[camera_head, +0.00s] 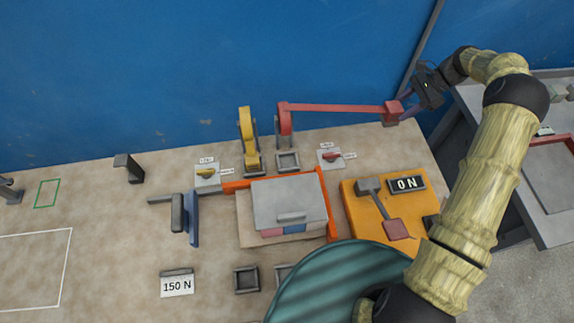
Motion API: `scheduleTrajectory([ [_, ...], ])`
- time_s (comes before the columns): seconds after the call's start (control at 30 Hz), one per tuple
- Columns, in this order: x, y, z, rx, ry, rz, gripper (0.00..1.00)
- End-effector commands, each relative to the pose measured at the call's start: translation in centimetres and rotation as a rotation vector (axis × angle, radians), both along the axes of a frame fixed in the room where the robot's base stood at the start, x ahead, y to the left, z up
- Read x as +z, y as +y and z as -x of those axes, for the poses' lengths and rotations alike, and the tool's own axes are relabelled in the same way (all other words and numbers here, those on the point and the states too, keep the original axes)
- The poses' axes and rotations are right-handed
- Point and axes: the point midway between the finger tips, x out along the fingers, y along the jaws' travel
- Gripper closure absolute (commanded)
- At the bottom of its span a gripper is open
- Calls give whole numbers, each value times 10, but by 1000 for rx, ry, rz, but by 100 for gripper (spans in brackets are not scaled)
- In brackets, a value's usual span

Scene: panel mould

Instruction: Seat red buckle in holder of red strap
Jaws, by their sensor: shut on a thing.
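The red buckle (393,113) is a small block at the right end of the red strap (340,107). The strap runs straight, nearly level, from the upright red strap post (285,122) at the back of the table. My gripper (405,104) is shut on the buckle at the upper right, in front of the blue wall. A square grey holder (288,161) sits just in front of the red strap post, with no buckle in it. Another square grey holder (282,272) near the front is partly hidden by my own body. Which one belongs to the red strap is not marked.
A yellow strap post (249,140) stands left of the red one. A grey lidded mould (290,203) has an orange edge. Red (331,156) and yellow (206,173) switches flank the posts. A third holder (246,279) lies front left.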

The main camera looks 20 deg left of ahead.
Motion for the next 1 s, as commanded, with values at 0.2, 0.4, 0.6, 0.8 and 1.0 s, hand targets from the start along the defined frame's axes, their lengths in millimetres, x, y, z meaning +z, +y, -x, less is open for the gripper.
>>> scheduleTrajectory([
  [0.2, -33, 1, 0, 1, 0, 0, 86],
  [0.4, -75, 1, 0, 2, 0, 0, 86],
  [0.6, -126, 3, 0, 3, 3, -2, 86],
  [0.8, -143, 3, 0, 3, -1, 0, 86],
  [1.0, -142, 3, 0, 3, -1, 0, 86],
])
